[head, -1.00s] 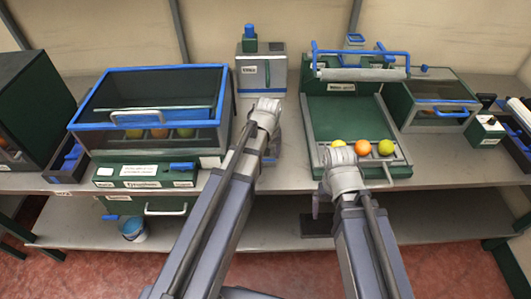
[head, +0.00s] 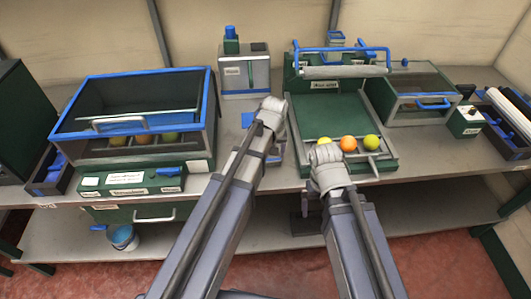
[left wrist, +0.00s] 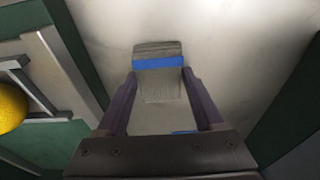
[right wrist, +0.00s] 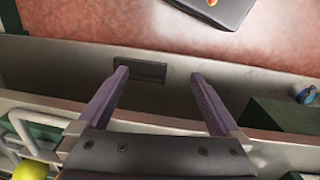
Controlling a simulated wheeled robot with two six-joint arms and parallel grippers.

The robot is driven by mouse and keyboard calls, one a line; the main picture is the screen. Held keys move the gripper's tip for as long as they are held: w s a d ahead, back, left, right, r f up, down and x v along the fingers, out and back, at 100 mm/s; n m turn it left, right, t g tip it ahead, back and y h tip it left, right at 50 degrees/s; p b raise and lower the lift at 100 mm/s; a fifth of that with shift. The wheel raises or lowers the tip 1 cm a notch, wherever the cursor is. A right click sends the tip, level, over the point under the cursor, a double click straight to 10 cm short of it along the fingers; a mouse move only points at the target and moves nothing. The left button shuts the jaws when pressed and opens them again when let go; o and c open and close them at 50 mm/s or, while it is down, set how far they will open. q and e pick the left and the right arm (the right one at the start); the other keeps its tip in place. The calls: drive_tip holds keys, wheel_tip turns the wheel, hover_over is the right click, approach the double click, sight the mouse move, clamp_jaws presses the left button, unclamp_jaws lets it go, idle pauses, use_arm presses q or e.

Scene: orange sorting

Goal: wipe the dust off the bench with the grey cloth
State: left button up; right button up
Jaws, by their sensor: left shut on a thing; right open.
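The grey cloth (left wrist: 158,88) has a blue band and sits between the fingers of my left gripper (left wrist: 160,74) in the left wrist view. The gripper is shut on it, down at the bench top. In the head view the left wrist (head: 272,112) is between the two large machines and hides most of the cloth. The bench (head: 232,150) is grey; the left wrist view shows its pale, hazy surface (left wrist: 240,40), where I cannot clearly tell dust from shading. My right gripper (right wrist: 159,74) is open and empty, over the bench's front edge.
A blue-rimmed glass-fronted box (head: 205,120) stands left. A green tray machine (head: 335,115) with several fruits along its front stands right. A grey dispenser (head: 245,75) stands behind. A small blue thing (head: 247,119) lies beside the left wrist. A bucket (head: 122,238) is on the lower shelf.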

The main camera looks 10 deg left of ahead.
use_arm(q)
drive_tip(key=shift+w+d, duration=0.1)
drive_tip(key=shift+d, duration=0.15)
drive_tip(key=shift+w+d, duration=0.25)
drive_tip(key=shift+d, duration=0.55)
drive_tip(key=shift+w+d, duration=0.2)
drive_tip(key=shift+d, duration=0.6)
wheel_tip(320, 180, up, 6)
drive_tip(key=p, duration=0.6)
use_arm(e)
wheel_tip(320, 180, up, 6)
drive_tip(key=shift+f, duration=0.1)
use_arm(q)
wheel_tip(320, 180, up, 3)
drive_tip(key=p, duration=0.3)
use_arm(e)
wheel_tip(320, 180, up, 3)
drive_tip(key=shift+r, duration=0.1)
drive_tip(key=shift+c, duration=0.2)
